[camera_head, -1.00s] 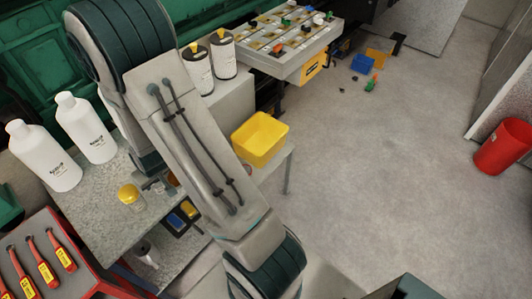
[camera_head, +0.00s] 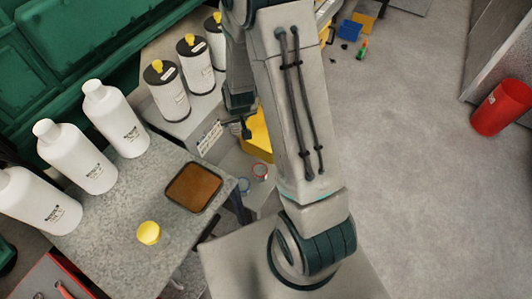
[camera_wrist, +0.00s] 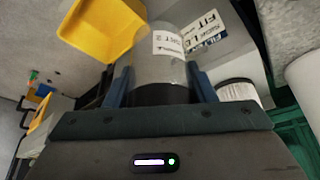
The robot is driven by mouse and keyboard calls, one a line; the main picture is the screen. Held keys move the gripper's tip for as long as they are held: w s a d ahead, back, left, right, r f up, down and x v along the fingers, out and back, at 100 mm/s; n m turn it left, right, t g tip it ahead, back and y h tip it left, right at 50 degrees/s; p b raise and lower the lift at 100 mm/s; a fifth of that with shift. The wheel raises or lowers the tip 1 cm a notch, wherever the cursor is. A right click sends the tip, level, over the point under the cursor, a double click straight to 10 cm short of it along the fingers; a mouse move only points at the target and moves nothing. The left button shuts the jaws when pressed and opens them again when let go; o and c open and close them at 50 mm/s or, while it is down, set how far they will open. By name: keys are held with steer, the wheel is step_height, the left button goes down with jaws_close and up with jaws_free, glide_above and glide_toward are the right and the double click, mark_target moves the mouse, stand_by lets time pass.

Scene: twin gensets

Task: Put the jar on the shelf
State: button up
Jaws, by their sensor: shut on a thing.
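My gripper (camera_wrist: 162,90) is shut on a grey, see-through cylinder with a white label, apparently the jar (camera_wrist: 165,68). Its end near the palm is dark. In the head view my gripper (camera_head: 240,128) is partly hidden behind my arm, and the held jar cannot be made out. A light grey raised shelf (camera_head: 198,108) bears black-and-white canisters with yellow knobs and has a label on its front. In the wrist view a grey face with printed labels (camera_wrist: 232,38), probably this shelf, is beyond the jar.
A yellow bin (camera_head: 256,138) is close to my gripper. A speckled worktop (camera_head: 110,240) holds white bottles (camera_head: 118,122), a brown tray (camera_head: 193,188) and a yellow-lidded jar (camera_head: 148,233). Open floor is at right, with a red bin (camera_head: 501,108).

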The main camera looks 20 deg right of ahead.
steer(key=w+d+f+m+b, duration=0.1)
steer(key=w+d+f+b, duration=0.1)
steer(key=f+b, duration=0.8)
steer(key=w+d+f+b, duration=0.3)
steer(key=f+b, duration=0.8)
steer(key=b, duration=1.3)
steer(key=shift+w+d+m+h, duration=0.2)
steer(key=shift+w+m+h, duration=0.2)
steer(key=shift+w, duration=0.15)
steer(key=b, duration=0.7)
glide_above(251, 166)
step_height(251, 166, down, 18)
steer(key=shift+s+r, duration=0.1)
steer(key=shift+r, duration=0.1)
steer(key=shift+f, duration=0.15)
steer(key=o, duration=0.6)
steer(key=shift+o, duration=0.4)
